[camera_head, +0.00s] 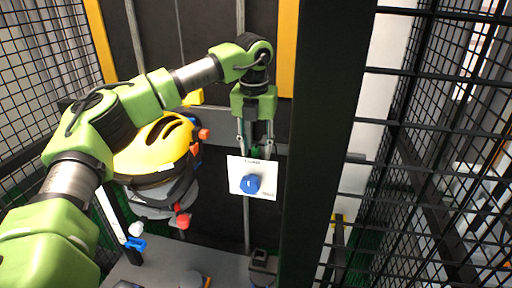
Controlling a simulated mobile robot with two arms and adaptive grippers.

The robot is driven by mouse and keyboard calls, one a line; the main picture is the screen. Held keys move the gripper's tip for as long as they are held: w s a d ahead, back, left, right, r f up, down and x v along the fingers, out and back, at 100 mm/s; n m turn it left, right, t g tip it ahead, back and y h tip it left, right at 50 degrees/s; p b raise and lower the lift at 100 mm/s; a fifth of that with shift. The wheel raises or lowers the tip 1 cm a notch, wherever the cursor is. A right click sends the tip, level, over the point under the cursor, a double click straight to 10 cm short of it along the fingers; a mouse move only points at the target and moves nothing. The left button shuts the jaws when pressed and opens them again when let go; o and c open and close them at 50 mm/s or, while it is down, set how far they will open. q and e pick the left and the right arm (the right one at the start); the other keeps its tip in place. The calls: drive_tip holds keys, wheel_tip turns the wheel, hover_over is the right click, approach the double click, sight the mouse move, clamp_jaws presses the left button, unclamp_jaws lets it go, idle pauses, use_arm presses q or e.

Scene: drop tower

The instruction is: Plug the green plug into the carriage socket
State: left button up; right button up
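My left gripper (256,148) hangs down at the centre, just above a white panel with a blue round knob (251,184). Its two fingers stand apart. A small green piece (254,153), which may be the green plug, shows between the fingertips at the panel's top edge. Whether the fingers press on it is too small to tell. The carriage socket cannot be made out; the gripper and white panel cover that area. My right gripper is not in view.
A yellow helmeted dummy (155,148) with orange and red parts sits left of the gripper, under my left arm. A thick black post (325,140) stands close on the right, with black wire mesh beyond. A grey base (225,266) lies below.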

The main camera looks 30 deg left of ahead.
use_arm(q)
wheel_tip(320, 180, up, 12)
drive_tip(key=s, duration=0.1)
drive_tip(key=shift+s+d, duration=0.2)
idle(0.3)
idle(0.4)
